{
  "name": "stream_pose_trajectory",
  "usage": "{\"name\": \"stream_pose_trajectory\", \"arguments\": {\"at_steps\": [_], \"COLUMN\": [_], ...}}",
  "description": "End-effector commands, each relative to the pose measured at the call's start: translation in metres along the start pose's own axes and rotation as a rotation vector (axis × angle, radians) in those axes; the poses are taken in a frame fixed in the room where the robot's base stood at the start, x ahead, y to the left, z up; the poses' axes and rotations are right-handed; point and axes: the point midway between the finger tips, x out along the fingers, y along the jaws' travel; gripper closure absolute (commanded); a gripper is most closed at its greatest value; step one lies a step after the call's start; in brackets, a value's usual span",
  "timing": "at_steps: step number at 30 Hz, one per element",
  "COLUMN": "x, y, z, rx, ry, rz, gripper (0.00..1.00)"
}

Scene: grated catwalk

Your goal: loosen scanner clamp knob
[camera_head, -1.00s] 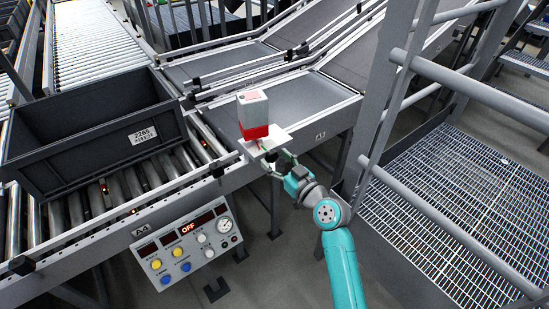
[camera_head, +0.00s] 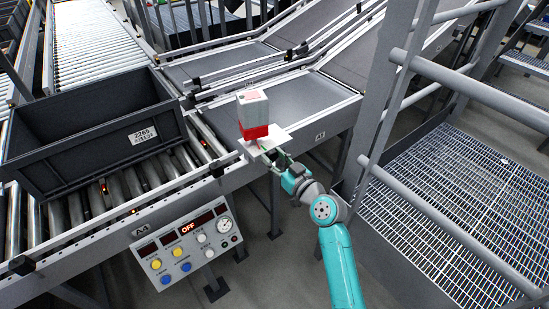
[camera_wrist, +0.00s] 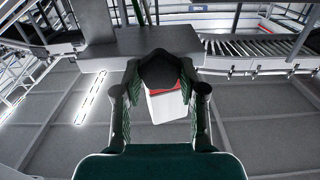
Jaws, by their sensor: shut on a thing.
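The scanner (camera_head: 253,112), a white box with a red lower band, stands on a pale plate (camera_head: 276,136) at the conveyor's side rail. In the wrist view the scanner (camera_wrist: 165,105) shows in part behind a dark knob (camera_wrist: 160,68). My gripper (camera_head: 268,158) is just below and in front of the plate. In the wrist view its two green fingers (camera_wrist: 161,82) are on either side of the dark knob, shut on it. The knob is too small and covered to make out in the head view.
A dark grey crate (camera_head: 40,171) sits on the rollers at left. A control panel (camera_head: 187,245) reading OFF hangs below the rail. Grey railing posts (camera_head: 384,120) and a grated platform (camera_head: 465,215) stand close to my arm's right.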

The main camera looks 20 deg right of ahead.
Motion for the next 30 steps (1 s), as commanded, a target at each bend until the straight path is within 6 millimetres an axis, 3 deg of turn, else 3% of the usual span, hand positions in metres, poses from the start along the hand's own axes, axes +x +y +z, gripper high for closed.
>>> {"name": "stream_pose_trajectory", "arguments": {"at_steps": [8, 30], "x": [0.0002, 0.0003], "y": [0.0001, 0.0026], "z": [-0.0001, 0.0007], "rx": [0.139, 0.828], "ry": [0.000, 0.000], "rz": [-0.002, -0.002], "gripper": [0.94, 0.94]}}
